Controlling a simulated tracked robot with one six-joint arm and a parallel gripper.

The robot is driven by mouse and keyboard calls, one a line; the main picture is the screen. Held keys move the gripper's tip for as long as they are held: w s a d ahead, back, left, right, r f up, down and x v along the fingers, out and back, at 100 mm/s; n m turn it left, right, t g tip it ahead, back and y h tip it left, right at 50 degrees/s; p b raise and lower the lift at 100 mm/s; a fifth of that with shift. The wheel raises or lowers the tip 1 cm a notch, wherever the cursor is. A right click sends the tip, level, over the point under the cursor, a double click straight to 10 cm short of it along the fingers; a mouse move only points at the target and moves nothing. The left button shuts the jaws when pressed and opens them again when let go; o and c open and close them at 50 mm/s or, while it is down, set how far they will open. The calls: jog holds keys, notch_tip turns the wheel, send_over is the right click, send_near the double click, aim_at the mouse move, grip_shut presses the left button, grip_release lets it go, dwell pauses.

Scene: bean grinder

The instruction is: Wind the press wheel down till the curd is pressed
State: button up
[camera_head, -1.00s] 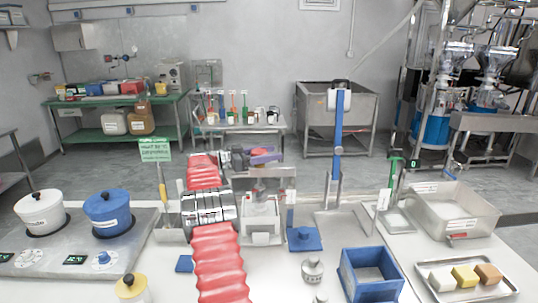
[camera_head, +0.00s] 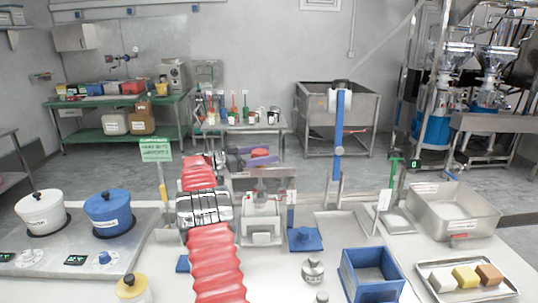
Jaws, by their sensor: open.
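The curd press (camera_head: 262,181) stands in the middle of the counter, with a grey metal crossbeam. A pale box-shaped mould (camera_head: 261,230) sits below the beam. A small press part (camera_head: 261,197) shows between them. I cannot see the curd inside. A purple and reddish part, apparently the press wheel (camera_head: 263,155), shows above the beam. My dark gripper (camera_head: 246,158) is open beside the wheel's left side, at the end of my red-sleeved arm. Its fingertips are small and partly hidden, so I cannot tell whether they touch the wheel.
A blue pot (camera_head: 109,215) and a white pot (camera_head: 41,212) stand on the stove at left.

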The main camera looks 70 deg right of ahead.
jog(key=v, duration=1.1)
jog(key=shift+w+a, duration=0.25)
jog(key=shift+w, duration=0.05)
jog(key=shift+r, duration=0.1)
